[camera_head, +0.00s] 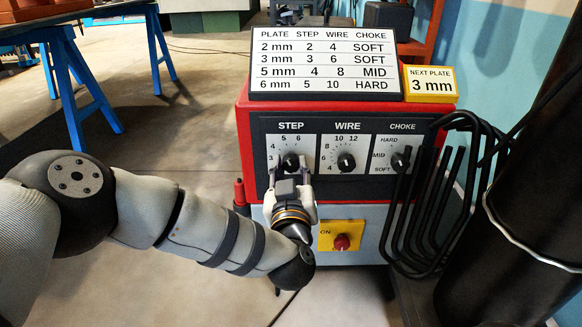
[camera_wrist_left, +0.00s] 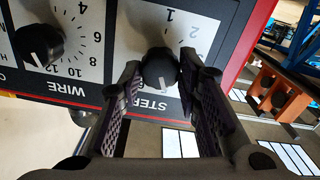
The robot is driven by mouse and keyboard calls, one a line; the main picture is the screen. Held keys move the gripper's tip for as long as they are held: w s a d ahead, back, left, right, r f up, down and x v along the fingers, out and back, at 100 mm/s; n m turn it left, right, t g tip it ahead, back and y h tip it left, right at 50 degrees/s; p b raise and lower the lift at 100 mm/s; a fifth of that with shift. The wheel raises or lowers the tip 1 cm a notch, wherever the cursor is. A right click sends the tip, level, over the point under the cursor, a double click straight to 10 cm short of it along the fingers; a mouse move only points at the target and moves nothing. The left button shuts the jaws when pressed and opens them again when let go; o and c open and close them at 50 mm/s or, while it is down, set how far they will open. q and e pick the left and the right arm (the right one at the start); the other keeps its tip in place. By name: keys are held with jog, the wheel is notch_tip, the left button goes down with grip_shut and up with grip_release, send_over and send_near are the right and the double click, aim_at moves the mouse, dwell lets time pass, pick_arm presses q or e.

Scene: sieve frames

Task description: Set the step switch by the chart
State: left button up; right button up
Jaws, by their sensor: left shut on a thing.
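The chart (camera_head: 325,62) stands on top of the red machine; its 3 mm row reads step 3, wire 6, choke SOFT. A yellow sign (camera_head: 430,84) beside it reads NEXT PLATE 3 mm. The step switch (camera_wrist_left: 158,66) is a round black knob under the STEP label in the head view. My left gripper (camera_head: 292,172) is shut on this knob, one finger on each side, and partly hides its dial. In the left wrist view, which is upside down, the knob's white mark points towards the STEP lettering; the exact number is hard to read. My right gripper is not in view.
The WIRE knob (camera_head: 346,162) and CHOKE knob (camera_head: 401,160) sit to the right. Below is a red button (camera_head: 341,242) on a yellow plate. A blue trestle (camera_head: 80,85) stands back left.

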pick_arm(q)
jog(key=n+p, duration=0.1)
jog(key=n, duration=0.2)
jog(key=n+p, duration=0.1)
jog(key=n, duration=0.6)
jog(key=shift+f+n, duration=0.1)
jog(key=shift+n, duration=2.1)
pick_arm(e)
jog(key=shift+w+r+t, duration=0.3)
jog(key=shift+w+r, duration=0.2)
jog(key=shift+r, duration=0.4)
pick_arm(q)
jog(key=shift+s, duration=0.1)
jog(key=o, duration=1.1)
jog(key=shift+o, duration=0.2)
jog(key=s, duration=1.2)
